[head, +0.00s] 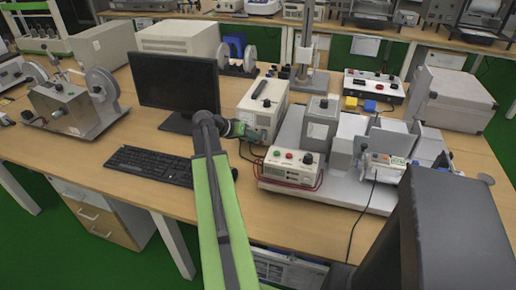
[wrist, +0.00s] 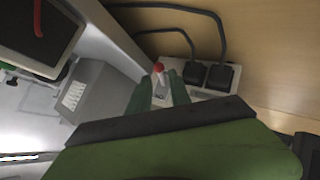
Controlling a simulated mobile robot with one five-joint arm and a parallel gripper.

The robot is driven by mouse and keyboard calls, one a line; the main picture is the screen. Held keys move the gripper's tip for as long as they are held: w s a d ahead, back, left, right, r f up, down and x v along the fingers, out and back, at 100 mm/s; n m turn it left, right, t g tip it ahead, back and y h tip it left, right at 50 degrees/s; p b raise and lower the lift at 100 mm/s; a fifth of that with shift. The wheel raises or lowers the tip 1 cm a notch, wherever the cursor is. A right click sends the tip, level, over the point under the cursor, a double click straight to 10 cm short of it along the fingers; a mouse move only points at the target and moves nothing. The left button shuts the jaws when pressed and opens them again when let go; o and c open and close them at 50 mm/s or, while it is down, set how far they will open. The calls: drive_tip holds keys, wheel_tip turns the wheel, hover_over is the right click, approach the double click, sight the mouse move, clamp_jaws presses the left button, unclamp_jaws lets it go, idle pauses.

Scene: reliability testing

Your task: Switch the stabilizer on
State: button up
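A pale box with a black handle on top (head: 262,105), which looks like the stabilizer, stands on the bench right of the monitor. My gripper (head: 243,130) is at its front face, which my gripper partly hides in the head view. In the wrist view, a light panel (wrist: 207,93) carries a red-tipped toggle lever (wrist: 158,70) and two black plugs. My gripper (wrist: 160,88) also shows there, its two green fingers apart on either side of the lever, with nothing held. I cannot tell whether the fingers touch the lever or which position it is in.
Right of the box are a small unit with coloured buttons and red cables (head: 292,166) and a grey box (head: 320,120). A keyboard (head: 150,165) and a monitor (head: 175,85) are to the left. Black cords (wrist: 180,8) run to the plugs. Front bench wood is partly bare.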

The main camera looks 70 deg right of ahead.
drive_tip(key=shift+b+x, duration=0.55)
drive_tip(key=shift+x, duration=1)
